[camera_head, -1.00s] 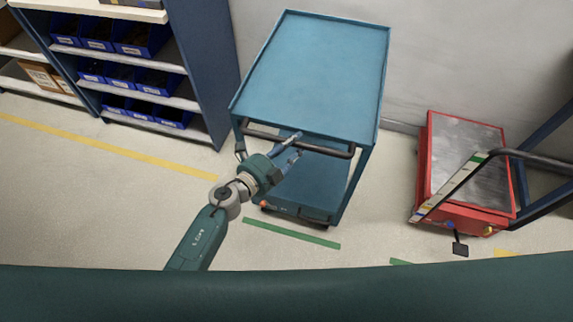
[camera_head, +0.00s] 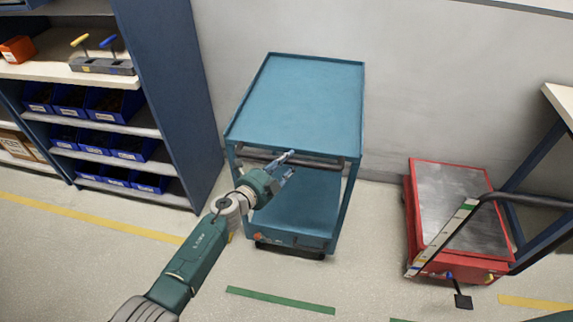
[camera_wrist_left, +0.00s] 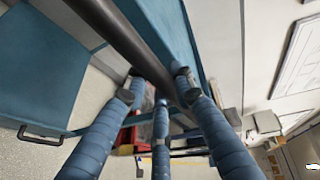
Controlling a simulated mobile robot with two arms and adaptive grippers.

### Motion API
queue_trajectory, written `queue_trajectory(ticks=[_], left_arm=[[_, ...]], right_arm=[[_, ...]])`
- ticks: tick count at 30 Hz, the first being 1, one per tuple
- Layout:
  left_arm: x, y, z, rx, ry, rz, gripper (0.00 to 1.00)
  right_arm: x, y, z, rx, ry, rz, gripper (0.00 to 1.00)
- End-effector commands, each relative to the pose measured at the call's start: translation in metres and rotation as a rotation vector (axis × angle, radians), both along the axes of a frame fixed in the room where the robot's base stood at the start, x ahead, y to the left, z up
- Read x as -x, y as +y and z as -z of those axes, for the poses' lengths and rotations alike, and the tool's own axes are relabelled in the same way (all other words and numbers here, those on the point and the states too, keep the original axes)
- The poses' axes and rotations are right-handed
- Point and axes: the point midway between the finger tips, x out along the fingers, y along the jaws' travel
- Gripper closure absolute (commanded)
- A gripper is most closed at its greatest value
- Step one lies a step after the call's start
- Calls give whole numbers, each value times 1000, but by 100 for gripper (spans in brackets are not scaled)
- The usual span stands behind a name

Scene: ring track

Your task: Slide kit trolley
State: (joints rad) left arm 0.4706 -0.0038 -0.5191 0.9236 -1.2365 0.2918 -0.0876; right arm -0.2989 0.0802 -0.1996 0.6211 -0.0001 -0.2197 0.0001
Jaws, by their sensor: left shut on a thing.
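The kit trolley (camera_head: 300,105) is a blue two-shelf cart with an empty top and a dark push handle (camera_head: 325,160) across its near side. It stands close to the pale wall. My left gripper (camera_head: 287,163) is at the left-middle part of the handle, its fingers shut on the bar. In the left wrist view the dark handle bar (camera_wrist_left: 120,38) runs between the blue fingers of the left gripper (camera_wrist_left: 160,90). The trolley's lower shelf (camera_head: 300,207) is partly hidden by my gripper. My right gripper does not show.
A blue rack (camera_head: 170,90) with several blue bins stands left of the trolley. A red lift cart (camera_head: 412,225) with a metal top and black handle stands to the right. A green floor line (camera_head: 280,300) lies in front of the trolley, with clear floor between.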

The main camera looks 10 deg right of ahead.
Motion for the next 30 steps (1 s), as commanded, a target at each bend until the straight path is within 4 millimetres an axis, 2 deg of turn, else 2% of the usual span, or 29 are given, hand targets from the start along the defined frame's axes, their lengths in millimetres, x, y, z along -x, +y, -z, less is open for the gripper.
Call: queue_trajectory(ticks=[5,6,9,17,22,27,30], left_arm=[[-3,1,-4,5,-2,-6,100],[-3,1,-4,5,-3,-7,71],[-3,1,-4,4,-4,-6,55],[-2,1,-3,2,-3,-3,55],[4,9,-3,-4,-7,-5,55],[24,23,-7,-3,-5,0,55],[38,38,-11,-7,-7,-1,55]], right_arm=[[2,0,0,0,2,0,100],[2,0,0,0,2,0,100],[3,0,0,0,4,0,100],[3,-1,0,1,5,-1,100],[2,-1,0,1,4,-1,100],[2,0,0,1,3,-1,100],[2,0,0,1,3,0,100]])
